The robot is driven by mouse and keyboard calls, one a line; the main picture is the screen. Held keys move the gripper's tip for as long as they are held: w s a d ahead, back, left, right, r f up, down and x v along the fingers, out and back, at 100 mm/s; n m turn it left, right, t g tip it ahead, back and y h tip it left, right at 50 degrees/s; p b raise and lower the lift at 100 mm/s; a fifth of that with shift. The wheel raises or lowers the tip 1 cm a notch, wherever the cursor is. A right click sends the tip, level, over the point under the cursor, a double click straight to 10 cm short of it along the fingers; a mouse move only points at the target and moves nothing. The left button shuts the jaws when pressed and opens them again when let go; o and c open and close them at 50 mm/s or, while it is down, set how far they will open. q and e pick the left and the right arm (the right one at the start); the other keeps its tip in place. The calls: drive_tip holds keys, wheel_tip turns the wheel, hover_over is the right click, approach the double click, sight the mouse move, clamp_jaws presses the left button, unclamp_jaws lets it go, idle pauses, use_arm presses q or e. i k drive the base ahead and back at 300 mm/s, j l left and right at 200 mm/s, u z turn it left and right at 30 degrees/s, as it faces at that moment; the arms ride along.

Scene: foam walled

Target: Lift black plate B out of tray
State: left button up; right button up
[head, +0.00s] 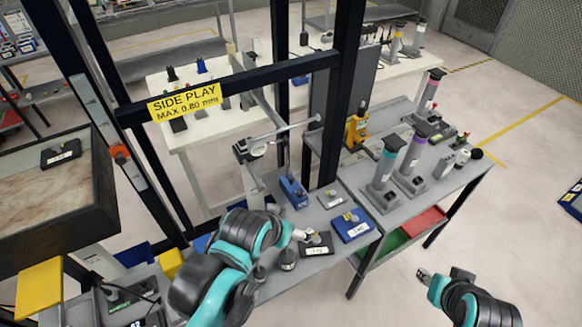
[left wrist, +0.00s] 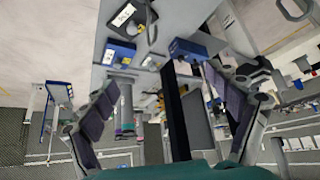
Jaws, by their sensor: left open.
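A black plate (head: 60,154) with a white label and a small raised part lies in the wood-floored, dark-walled tray (head: 103,192) at the far left of the head view. Its label is too small to read. My left gripper (head: 304,236) is well to the right of that tray, by another labelled black plate (head: 317,250) on the grey bench. In the left wrist view, my left gripper (left wrist: 163,80) is open with nothing between its fingers, and a labelled black plate (left wrist: 126,24) lies beyond them. My right gripper (head: 440,277) is over bare floor at lower right, apart from everything.
A blue labelled block (head: 352,226), a blue clamp (head: 294,191) and column stands (head: 384,174) crowd the bench.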

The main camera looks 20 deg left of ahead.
sight(57, 154)
drive_tip(key=u, duration=2.4)
drive_tip(key=j+z, duration=0.1)
drive_tip(key=z, duration=0.3)
drive_tip(key=i+j, duration=0.05)
